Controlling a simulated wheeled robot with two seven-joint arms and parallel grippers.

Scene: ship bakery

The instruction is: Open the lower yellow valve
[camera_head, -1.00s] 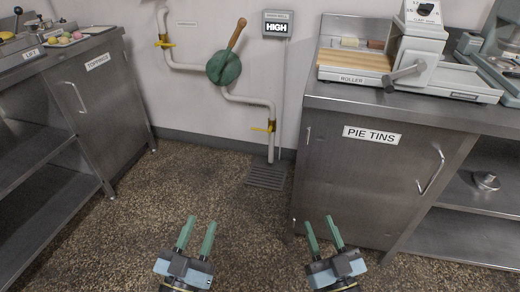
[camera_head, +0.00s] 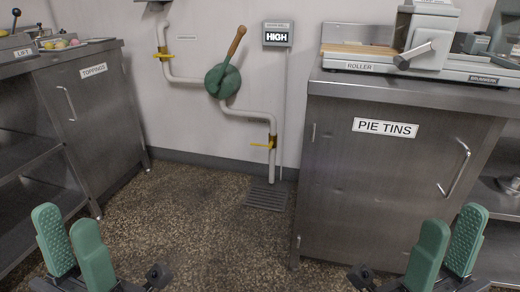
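The lower yellow valve (camera_head: 262,146) is a small yellow lever on the white pipe (camera_head: 272,128) near its bottom, above the floor grate. The lever lies crosswise to the vertical pipe and points left. Another yellow valve (camera_head: 163,54) sits higher up on the left pipe. My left gripper (camera_head: 75,245) is at the lower left, its two green fingers apart and empty. My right gripper (camera_head: 446,245) is at the lower right, its fingers also apart and empty. Both are well in front of the valve, touching nothing visible.
A green pump with wooden handle (camera_head: 236,42) hangs between the valves. A display reading HIGH (camera_head: 277,35) is on the wall. The toppings cabinet (camera_head: 105,105) and pie tins cabinet (camera_head: 375,180) flank clear floor. A grate (camera_head: 267,195) lies below the pipe.

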